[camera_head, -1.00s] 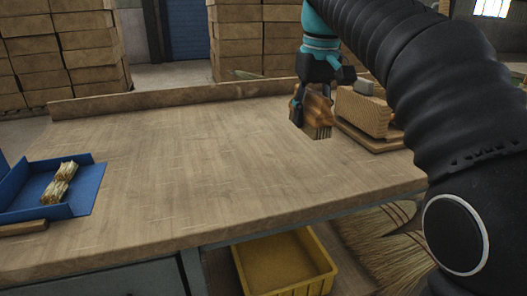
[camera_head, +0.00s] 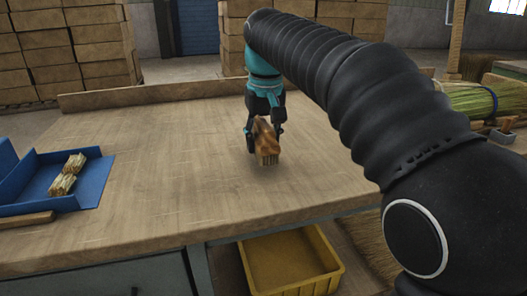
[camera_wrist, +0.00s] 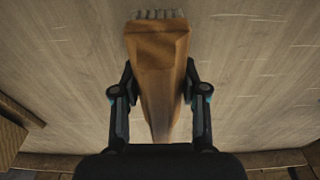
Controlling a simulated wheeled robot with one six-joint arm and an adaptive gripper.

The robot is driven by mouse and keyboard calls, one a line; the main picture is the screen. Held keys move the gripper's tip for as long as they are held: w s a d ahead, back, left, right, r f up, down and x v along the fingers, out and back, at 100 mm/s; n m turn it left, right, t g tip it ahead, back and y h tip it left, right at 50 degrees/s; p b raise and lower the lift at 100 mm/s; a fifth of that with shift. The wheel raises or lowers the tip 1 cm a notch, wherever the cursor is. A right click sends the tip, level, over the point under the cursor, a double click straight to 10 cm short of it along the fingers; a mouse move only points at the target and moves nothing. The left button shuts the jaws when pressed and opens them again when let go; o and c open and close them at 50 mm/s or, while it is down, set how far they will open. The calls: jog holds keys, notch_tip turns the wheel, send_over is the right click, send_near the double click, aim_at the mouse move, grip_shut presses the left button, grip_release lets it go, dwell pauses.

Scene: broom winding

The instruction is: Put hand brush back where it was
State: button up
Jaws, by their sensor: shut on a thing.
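The hand brush (camera_head: 265,137) has a brown wooden body and short pale bristles that point down in the head view. My gripper (camera_head: 265,130) is shut on its wooden body and holds it over the workbench (camera_head: 150,150). I cannot tell whether the bristles touch the bench top. In the wrist view the brush (camera_wrist: 157,75) lies between the two fingers of my gripper (camera_wrist: 160,100), with its bristle end at the top of the picture and its narrow end towards the palm.
A yellow bin (camera_head: 290,262) stands below the front edge. The bench middle is clear. My arm hides the bench's right part.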

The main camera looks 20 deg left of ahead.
aim_at(265, 122)
jog(key=shift+f, duration=1.4)
jog(key=shift+f, duration=0.1)
jog(key=o, duration=1.1)
jog(key=shift+c, duration=0.2)
jog(key=r, duration=0.7)
jog(key=s+r, duration=0.1)
jog(key=r, duration=0.3)
jog(key=shift+d+r+p, duration=0.25)
jog(key=shift+d+p, duration=0.1)
jog(key=shift+d, duration=0.05)
jog(key=shift+s+r, duration=0.1)
jog(key=shift+r, duration=0.2)
